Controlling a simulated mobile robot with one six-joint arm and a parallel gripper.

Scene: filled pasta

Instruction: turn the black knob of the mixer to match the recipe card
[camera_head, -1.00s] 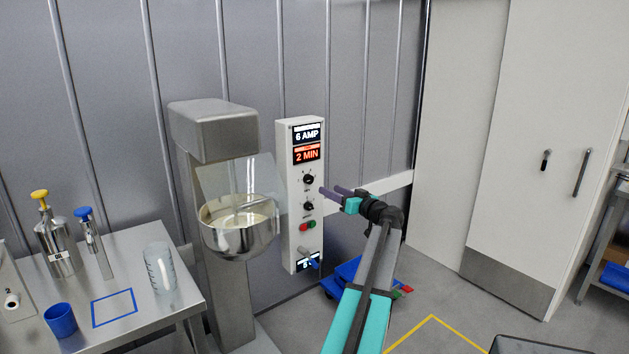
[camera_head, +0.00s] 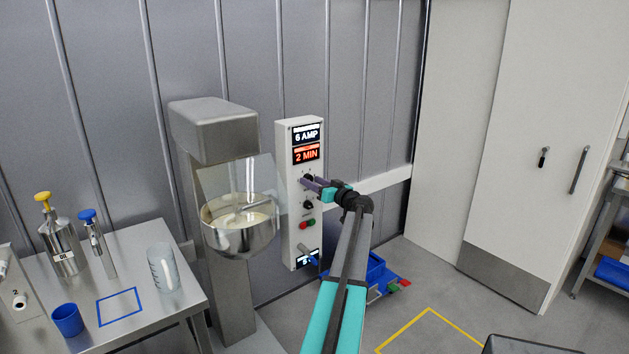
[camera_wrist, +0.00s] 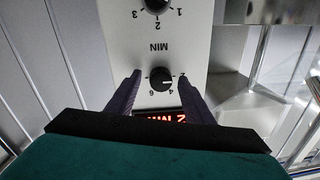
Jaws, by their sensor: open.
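The mixer (camera_head: 215,132) stands against the wall with a white control panel (camera_head: 291,228). The panel shows "6 AMP" in white and "2 MIN" in red above two black knobs. The upper knob is mostly hidden by my gripper (camera_head: 306,181) in the head view. In the wrist view this black knob (camera_wrist: 161,79), marked "MIN", sits between my two open fingers (camera_wrist: 160,76); I cannot tell whether they touch it. The lower black knob (camera_head: 308,204) is clear of my gripper.
Red and green buttons (camera_head: 307,224) and a blue-tipped lever (camera_head: 312,260) are below the knobs. The mixer bowl (camera_head: 240,240) is left of the panel. A steel table (camera_head: 140,250) with bottles and cups stands further left.

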